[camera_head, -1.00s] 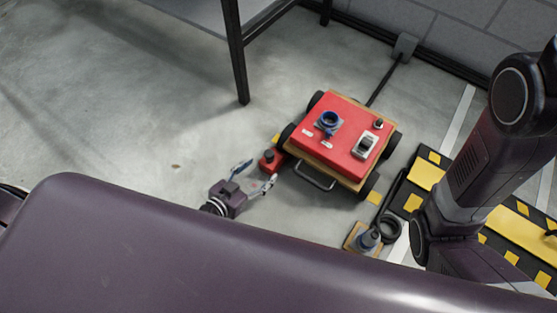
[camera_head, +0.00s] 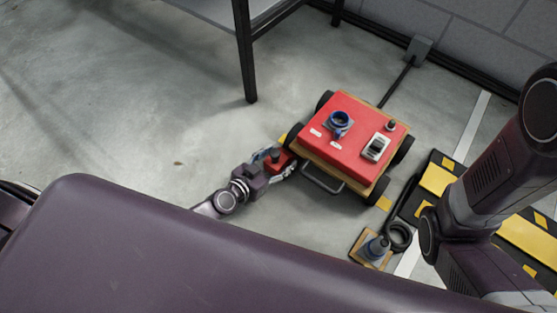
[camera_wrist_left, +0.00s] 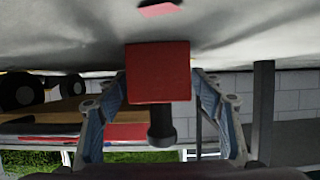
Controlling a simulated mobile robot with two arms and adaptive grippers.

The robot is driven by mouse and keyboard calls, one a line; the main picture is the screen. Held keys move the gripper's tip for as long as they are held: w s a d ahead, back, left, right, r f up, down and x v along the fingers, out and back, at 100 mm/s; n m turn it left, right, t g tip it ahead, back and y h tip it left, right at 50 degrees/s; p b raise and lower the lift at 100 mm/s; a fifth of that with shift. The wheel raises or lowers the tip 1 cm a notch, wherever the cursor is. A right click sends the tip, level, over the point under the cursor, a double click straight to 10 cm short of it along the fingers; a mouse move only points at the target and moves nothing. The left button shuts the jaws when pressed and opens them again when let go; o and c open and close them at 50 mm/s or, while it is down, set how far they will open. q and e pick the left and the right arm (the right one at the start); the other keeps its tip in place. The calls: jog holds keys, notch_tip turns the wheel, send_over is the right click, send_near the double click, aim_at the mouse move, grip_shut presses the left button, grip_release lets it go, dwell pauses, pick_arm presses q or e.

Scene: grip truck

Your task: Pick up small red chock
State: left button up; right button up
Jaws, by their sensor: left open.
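The small red chock (camera_head: 286,160) with a dark knob is on the floor beside the truck's wheel. The truck (camera_head: 350,135) has a red top, a yellowish deck and black wheels. My left gripper (camera_head: 277,163) is open with its fingers around the chock, partly hiding it. In the left wrist view the red chock (camera_wrist_left: 159,72) and its dark knob (camera_wrist_left: 161,122) are between the two open fingers (camera_wrist_left: 163,105). I cannot tell whether the fingers touch it. My right arm shows at the right, but its gripper is out of view.
A dark table leg (camera_head: 245,55) stands behind left. Bare floor is clear at left.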

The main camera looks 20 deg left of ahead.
pick_arm(q)
jog(key=c, duration=1.5)
grip_shut()
jog(key=shift+r, duration=0.1)
